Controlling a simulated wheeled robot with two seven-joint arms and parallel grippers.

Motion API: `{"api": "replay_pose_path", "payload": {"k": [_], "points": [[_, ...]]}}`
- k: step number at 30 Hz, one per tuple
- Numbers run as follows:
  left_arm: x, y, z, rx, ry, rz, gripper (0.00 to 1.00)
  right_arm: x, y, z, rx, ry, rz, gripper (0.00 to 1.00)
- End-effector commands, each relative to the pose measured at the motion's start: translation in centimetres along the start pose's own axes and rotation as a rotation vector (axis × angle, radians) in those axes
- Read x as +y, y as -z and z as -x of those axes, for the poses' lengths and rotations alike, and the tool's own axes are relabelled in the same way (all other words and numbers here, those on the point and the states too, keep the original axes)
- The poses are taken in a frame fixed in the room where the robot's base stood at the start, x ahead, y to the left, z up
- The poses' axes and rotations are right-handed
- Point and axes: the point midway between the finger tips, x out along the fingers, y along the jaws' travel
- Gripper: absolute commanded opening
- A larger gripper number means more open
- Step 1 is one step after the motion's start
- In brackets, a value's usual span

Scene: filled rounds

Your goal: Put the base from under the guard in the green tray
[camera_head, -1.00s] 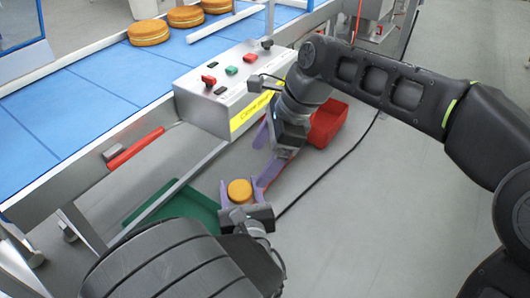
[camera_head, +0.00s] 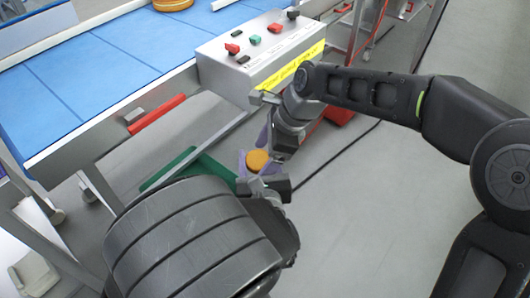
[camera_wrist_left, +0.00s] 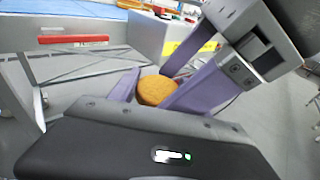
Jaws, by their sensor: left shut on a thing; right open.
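The base, an orange-brown round (camera_head: 257,160), is held low beside the conveyor frame. My left gripper (camera_head: 256,166) is shut on it, with purple fingers at its sides. The left wrist view shows the round (camera_wrist_left: 157,91) between those fingers. My right gripper (camera_head: 267,138) is open, close above and beside the round; whether it touches the round I cannot tell. The green tray (camera_head: 187,163) is below and left of the held round, mostly hidden behind my left arm. I cannot make out the guard with certainty.
The blue conveyor (camera_head: 90,75) fills the upper left, with a filled round (camera_head: 172,4) at the top edge. A control box (camera_head: 262,50) overhangs beside my right gripper. A red tray (camera_head: 341,114) lies partly behind my right arm.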

Motion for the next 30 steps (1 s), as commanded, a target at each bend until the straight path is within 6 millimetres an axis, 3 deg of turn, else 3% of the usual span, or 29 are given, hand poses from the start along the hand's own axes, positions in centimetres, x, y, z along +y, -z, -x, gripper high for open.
{"api": "replay_pose_path", "payload": {"k": [2, 17, 18, 27, 30], "points": [[0.0, -0.01, 0.0, 0.0, 0.0, 0.0, 0.38, 0.0, 0.0, 0.02, 0.0, 0.0, 0.0, 0.79], [0.0, 0.0, 0.0, 0.0, 0.0, 0.0, 0.38, 0.0, -0.01, 0.05, 0.0, 0.0, 0.0, 0.39], [0.01, 0.0, 0.0, 0.0, 0.0, 0.0, 0.57, -0.01, -0.02, 0.06, 0.0, 0.0, 0.0, 0.37], [0.0, 0.0, 0.0, 0.0, 0.0, 0.0, 0.81, -0.01, -0.02, 0.05, 0.0, 0.0, 0.0, 0.37], [0.0, 0.0, 0.0, 0.0, 0.0, 0.0, 0.81, -0.01, -0.02, 0.05, 0.0, 0.0, 0.0, 0.37]]}}
